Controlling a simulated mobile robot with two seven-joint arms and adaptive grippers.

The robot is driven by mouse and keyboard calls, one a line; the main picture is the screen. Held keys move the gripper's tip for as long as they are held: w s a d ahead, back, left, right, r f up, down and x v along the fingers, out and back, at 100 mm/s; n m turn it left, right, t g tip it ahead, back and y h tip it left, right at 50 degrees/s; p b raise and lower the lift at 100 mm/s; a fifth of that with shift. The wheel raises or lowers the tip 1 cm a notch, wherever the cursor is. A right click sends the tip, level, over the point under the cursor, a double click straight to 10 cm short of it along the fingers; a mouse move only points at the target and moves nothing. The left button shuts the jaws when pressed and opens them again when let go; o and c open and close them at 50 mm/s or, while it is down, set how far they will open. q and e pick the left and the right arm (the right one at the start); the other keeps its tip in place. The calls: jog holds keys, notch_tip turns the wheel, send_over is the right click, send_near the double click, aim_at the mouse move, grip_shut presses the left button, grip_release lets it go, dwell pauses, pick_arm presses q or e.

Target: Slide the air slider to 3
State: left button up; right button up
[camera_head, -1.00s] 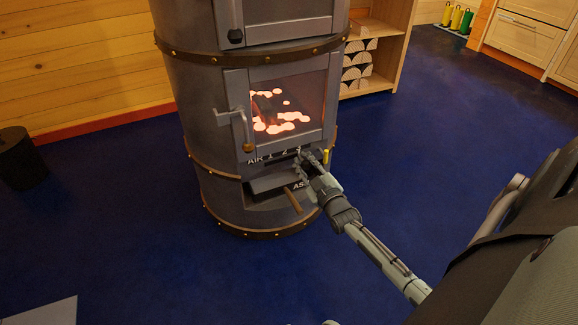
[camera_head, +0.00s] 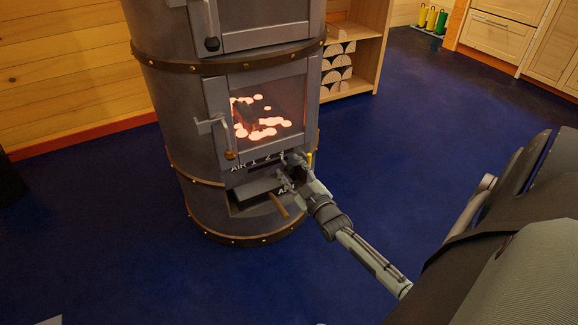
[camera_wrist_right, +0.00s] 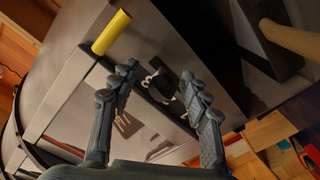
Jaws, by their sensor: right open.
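The grey stove (camera_head: 180,120) has an air scale (camera_head: 258,162) lettered AIR with numerals, below its glass door. A yellow cylindrical handle (camera_head: 310,158) stands out at the right end of the scale; it also shows in the right wrist view (camera_wrist_right: 111,32). My right gripper (camera_head: 291,163) is at the scale's right part, just left of the yellow handle. In the wrist view its fingers (camera_wrist_right: 160,92) are apart, with white numerals and a dark slot behind them. The yellow handle is outside the fingers. Contact with the stove cannot be told. My left gripper is not in view.
An ash drawer (camera_head: 258,188) with a wooden handle (camera_head: 279,206) protrudes just below the gripper. The door latch (camera_head: 226,135) is left of the glass. A log shelf (camera_head: 355,55) stands behind at right. Blue floor around the stove is free.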

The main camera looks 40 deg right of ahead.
jog(key=v, duration=1)
jog(key=shift+s, duration=0.2)
jog(key=shift+d, duration=0.1)
